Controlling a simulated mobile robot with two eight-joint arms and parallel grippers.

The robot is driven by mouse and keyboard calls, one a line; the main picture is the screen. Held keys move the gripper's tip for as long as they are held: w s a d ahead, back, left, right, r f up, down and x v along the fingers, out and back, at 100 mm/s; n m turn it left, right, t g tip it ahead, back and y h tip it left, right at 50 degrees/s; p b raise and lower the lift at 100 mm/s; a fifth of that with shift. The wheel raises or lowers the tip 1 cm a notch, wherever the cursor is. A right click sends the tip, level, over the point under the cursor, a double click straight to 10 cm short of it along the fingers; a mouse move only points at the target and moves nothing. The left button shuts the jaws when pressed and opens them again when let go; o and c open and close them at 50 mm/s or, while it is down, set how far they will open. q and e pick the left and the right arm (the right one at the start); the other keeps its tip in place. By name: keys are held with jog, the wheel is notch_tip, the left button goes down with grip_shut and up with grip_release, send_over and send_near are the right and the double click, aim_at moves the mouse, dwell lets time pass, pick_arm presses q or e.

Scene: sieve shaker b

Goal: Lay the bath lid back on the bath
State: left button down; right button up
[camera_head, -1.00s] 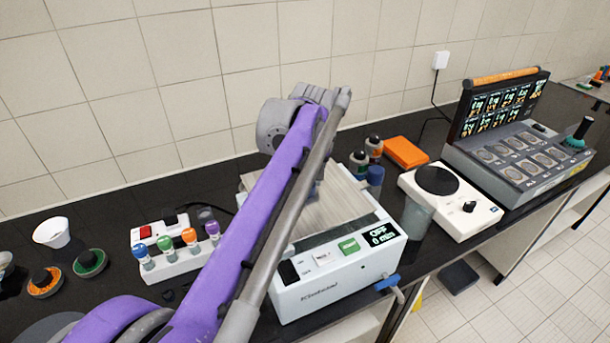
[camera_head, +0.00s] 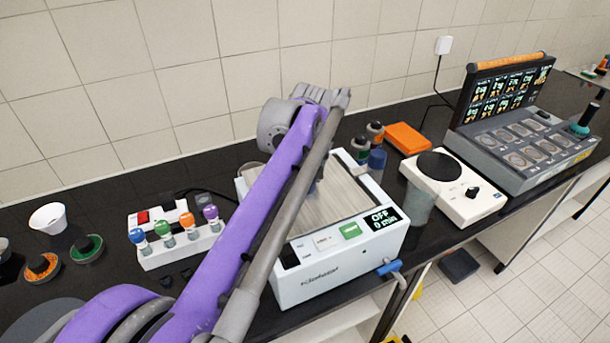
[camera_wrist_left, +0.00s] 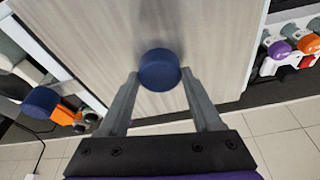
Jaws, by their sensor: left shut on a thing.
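The bath (camera_head: 340,270) is a white box with a display reading OFF and 0 min. Its lid (camera_head: 345,195) is a pale wood-grained panel that lies over the bath's top opening and looks about level. In the left wrist view the lid (camera_wrist_left: 205,35) fills the middle, with a round dark blue knob (camera_wrist_left: 160,72) on it. My left gripper (camera_wrist_left: 160,78) is shut on this knob, one finger on each side. In the head view my purple arm hides the gripper and the lid's left part. I cannot tell whether the lid rests fully on the rim. My right gripper is not in view.
A rack with coloured-capped bottles (camera_head: 180,245) stands left of the bath. Dark bottles (camera_head: 360,150), a blue-capped container (camera_head: 376,160) and a grey beaker (camera_head: 420,205) stand close on its right. Further right is a white plate device (camera_head: 455,190). A blue tap (camera_head: 388,268) sticks out in front.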

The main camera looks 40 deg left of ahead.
pick_arm(q)
jog(key=shift+f, duration=0.6)
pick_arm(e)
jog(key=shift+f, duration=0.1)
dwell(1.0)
pick_arm(q)
grip_release()
jog(key=shift+d, duration=0.1)
jog(key=shift+r, duration=0.1)
jog(key=shift+a+p+v, duration=0.2)
jog(key=shift+p+v, duration=0.35)
jog(key=shift+v, duration=0.45)
jog(key=shift+w+r+p, duration=0.15)
jog(key=shift+r+p, duration=1.1)
jog(key=shift+r, duration=1.25)
jog(key=shift+f, duration=0.1)
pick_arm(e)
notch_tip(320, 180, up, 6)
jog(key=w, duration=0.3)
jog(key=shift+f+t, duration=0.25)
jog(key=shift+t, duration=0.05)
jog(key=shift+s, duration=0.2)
